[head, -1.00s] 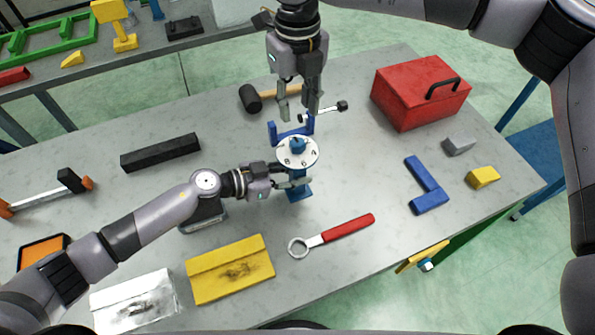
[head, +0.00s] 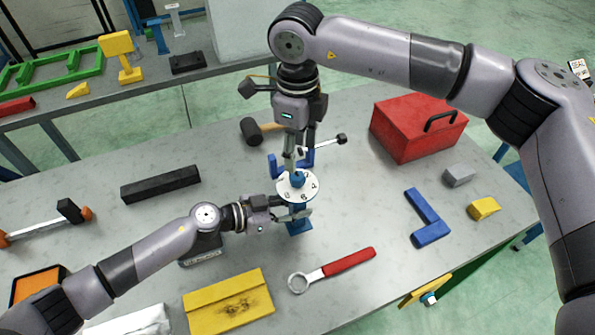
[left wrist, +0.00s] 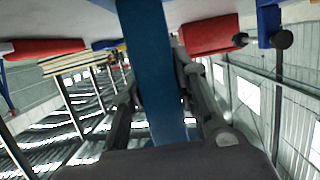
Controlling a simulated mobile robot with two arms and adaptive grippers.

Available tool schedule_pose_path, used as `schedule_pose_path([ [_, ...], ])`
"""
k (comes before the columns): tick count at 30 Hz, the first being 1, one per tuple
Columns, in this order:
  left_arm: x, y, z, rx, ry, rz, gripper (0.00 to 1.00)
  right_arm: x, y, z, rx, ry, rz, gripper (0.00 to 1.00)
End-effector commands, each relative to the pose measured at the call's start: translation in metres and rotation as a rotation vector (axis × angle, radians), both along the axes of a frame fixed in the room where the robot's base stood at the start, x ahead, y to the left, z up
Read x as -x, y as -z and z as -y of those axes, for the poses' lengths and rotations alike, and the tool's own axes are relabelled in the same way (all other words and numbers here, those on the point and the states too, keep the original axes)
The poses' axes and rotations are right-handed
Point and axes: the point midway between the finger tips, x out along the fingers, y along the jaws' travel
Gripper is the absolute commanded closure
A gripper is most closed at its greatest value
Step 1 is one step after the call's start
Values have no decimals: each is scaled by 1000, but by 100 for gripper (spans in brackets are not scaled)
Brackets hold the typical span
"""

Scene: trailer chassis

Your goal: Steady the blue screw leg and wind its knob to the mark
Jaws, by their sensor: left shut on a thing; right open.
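The blue screw leg (head: 299,228) stands upright on the grey table, with a white numbered dial (head: 284,190) near its top. Its small blue knob (head: 298,179) sits at the dial's centre. My left gripper (head: 297,214) comes in from the left and is shut on the leg below the dial. In the left wrist view the blue leg (left wrist: 152,75) runs between the two fingers. My right gripper (head: 296,164) points down over the dial, open, with its fingertips at or just above the knob. I cannot tell whether they touch it. The mark is too small to make out.
A blue bracket (head: 276,166) and a black-headed mallet (head: 251,131) lie behind the leg. A red-handled ring wrench (head: 340,264) and a yellow plate (head: 228,301) lie in front. A blue L-shaped piece (head: 428,220) and a red toolbox (head: 410,135) are to the right.

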Motion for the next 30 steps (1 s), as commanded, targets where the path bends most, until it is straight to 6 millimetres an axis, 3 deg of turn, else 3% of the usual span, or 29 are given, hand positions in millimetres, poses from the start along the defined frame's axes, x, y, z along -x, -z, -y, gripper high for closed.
schedule_pose_path([
  [6,0,0,0,0,0,-1,100,1,44,0,1,2,-3,51],
  [12,0,0,0,0,0,-1,100,0,69,0,0,2,-1,51],
  [24,0,0,0,0,0,-1,100,0,76,0,0,2,1,51],
  [30,0,0,0,0,0,-1,100,0,76,0,0,2,1,64],
])
